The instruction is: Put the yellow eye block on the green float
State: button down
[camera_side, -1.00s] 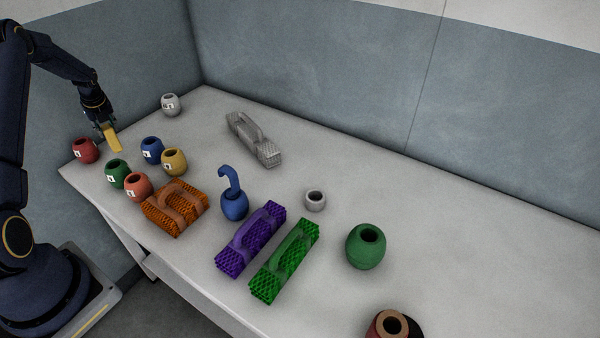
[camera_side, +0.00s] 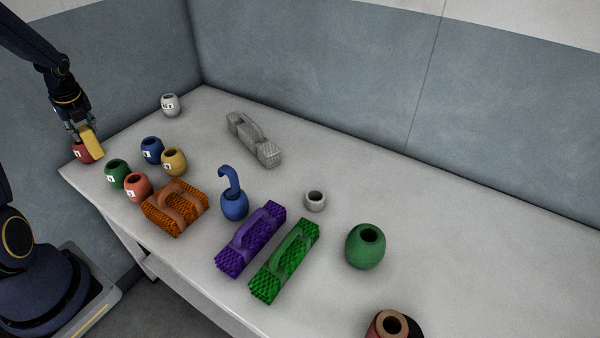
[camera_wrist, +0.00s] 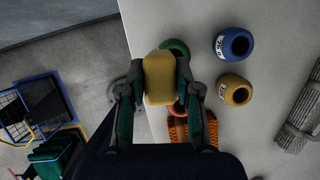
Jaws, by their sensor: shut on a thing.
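My gripper (camera_side: 84,130) is shut on the yellow eye block (camera_side: 92,142), a plain block, at the far left of the table. In the side view the block partly covers a red float. In the wrist view the block (camera_wrist: 158,80) sits between my gripper's fingers (camera_wrist: 158,88) and partly hides a green float (camera_wrist: 175,47). The labelled green float (camera_side: 117,173) stands upright on the table, right of and below the block in the side view. A larger plain green round vessel (camera_side: 366,248) with a hole on top stands at the right.
Near the labelled green float stand red (camera_side: 80,154), blue (camera_side: 152,150), yellow (camera_side: 174,162) and orange (camera_side: 137,187) floats. An orange mesh piece (camera_side: 176,209) lies nearby. Purple (camera_side: 250,240) and bright green (camera_side: 285,262) mesh pieces lie mid-table. The back right is clear.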

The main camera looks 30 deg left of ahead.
jog(key=w+d+r+m+t, duration=0.1)
jog(key=w+d+r+m, duration=0.1)
jog(key=w+d, duration=0.65)
jog(key=w+d+r+m+t+h, duration=0.1)
jog(key=w+d+r+m, duration=0.15)
jog(key=d, duration=1.05)
jog(key=w+d+r+m+t, duration=0.1)
jog(key=w+d+m, duration=0.2)
jog(key=w+d, duration=0.55)
jog(key=s+d+r+m+h, duration=0.1)
jog(key=s+d+m, duration=0.25)
jog(key=d, duration=0.75)
jog(key=s+d+r+m+h, duration=0.15)
jog(key=s+d, duration=0.25)
jog(key=d, duration=0.8)
jog(key=s+d+r+m+h, duration=0.15)
jog(key=s+d+m, duration=0.25)
jog(key=d, duration=0.7)
jog(key=shift+t, duration=0.4)
jog(key=shift+w+d+f, duration=1.3)
jog(key=shift+w+f, duration=0.6)
jog(key=shift+f, duration=0.2)
jog(key=shift+w+d+f, duration=1.25)
jog(key=shift+w+f, duration=0.7)
jog(key=shift+f, duration=0.2)
jog(key=shift+w+d+f, duration=1.3)
jog(key=shift+w+f, duration=0.6)
jog(key=shift+f, duration=0.2)
